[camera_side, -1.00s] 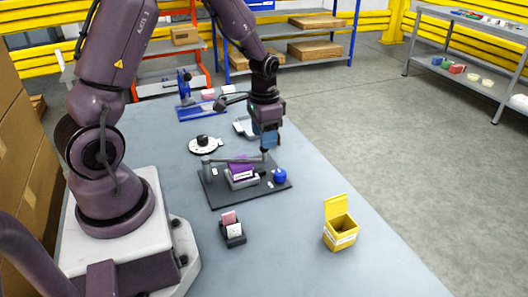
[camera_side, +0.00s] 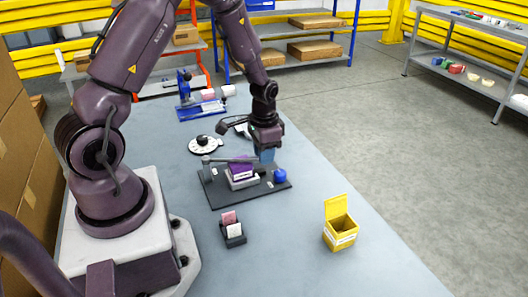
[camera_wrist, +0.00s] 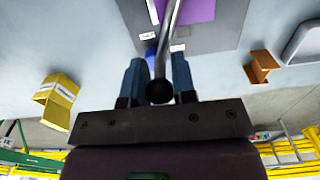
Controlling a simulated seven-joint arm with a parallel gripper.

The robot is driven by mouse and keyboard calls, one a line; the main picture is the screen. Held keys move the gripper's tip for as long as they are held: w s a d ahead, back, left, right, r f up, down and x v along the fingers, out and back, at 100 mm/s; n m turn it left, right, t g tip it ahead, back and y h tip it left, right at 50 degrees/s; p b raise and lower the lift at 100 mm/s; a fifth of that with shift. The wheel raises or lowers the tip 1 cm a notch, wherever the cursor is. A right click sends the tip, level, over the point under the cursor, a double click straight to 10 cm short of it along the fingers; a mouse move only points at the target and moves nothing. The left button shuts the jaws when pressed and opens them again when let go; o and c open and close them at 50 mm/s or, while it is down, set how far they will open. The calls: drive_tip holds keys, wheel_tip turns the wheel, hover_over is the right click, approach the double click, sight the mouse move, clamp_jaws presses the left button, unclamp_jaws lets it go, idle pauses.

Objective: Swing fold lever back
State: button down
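The fold lever (camera_side: 228,160) is a grey rod on the dark base plate (camera_side: 222,197). It runs from a post at the left, over the purple carton (camera_side: 240,173), to my gripper (camera_side: 266,156). In the wrist view the rod (camera_wrist: 171,28) ends in a black ball knob (camera_wrist: 160,92). My gripper's two blue fingers (camera_wrist: 158,70) stand on either side of the rod near the knob. The gaps beside the rod are very small, and I cannot tell whether both fingers touch it. The far side of the fingers is hidden in the side view.
A blue knob (camera_side: 280,175) sits at the plate's right. A yellow open box (camera_side: 341,233) and a small black holder with pink and white cards (camera_side: 232,230) stand in front. A round dial (camera_side: 205,145) and a blue device (camera_side: 200,105) are behind.

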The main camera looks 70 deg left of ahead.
drive_tip(key=shift+w+a+n, duration=0.25)
drive_tip(key=shift+a+n, duration=0.25)
drive_tip(key=shift+a, duration=0.15)
drive_tip(key=a+n, duration=0.1)
drive_tip(key=a, duration=0.1)
drive_tip(key=a+n, duration=0.3)
drive_tip(key=a, duration=0.1)
drive_tip(key=shift+w+a+n, duration=0.15)
drive_tip(key=shift+w+n, duration=0.2)
drive_tip(key=shift+n, duration=0.05)
drive_tip(key=s+a+n, duration=0.2)
drive_tip(key=a+n, duration=0.4)
drive_tip(key=a, duration=0.1)
drive_tip(key=shift+s, duration=0.4)
drive_tip(key=shift+a, duration=0.15)
drive_tip(key=c, duration=0.9)
unclamp_jaws()
drive_tip(key=shift+c, duration=0.2)
drive_tip(key=shift+r, duration=0.1)
